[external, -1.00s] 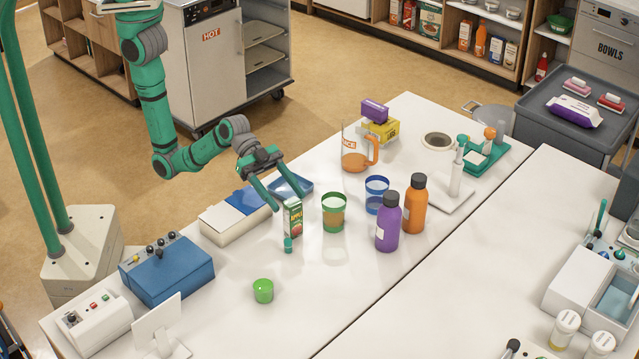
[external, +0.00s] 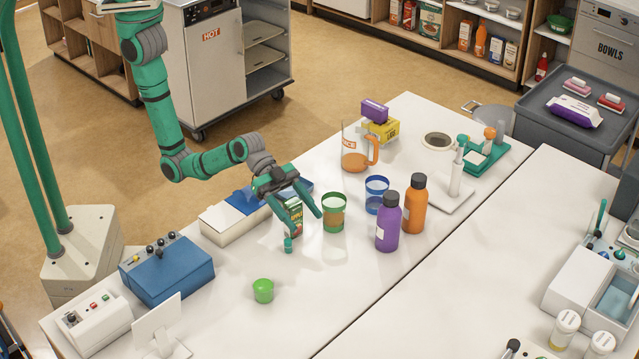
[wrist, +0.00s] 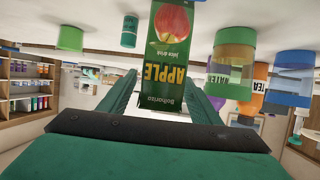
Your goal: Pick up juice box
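The juice box (external: 292,220) is a green and white apple carton standing upright on the white table. In the wrist view the juice box (wrist: 167,65) shows its apple picture and label, upside down, between the green fingers. My gripper (external: 303,221) is open, with its two fingers spread on either side of the box. In the wrist view my gripper (wrist: 165,90) has visible gaps beside the box near the fingers. Whether either finger touches the box cannot be told.
A green-rimmed cup (external: 334,213) stands close to the right of the box. A small teal-capped bottle (external: 288,245) stands just in front. A purple bottle (external: 388,225), an orange bottle (external: 414,207) and a blue-rimmed cup (external: 376,195) stand further right. A green cup (external: 263,290) is nearer the front.

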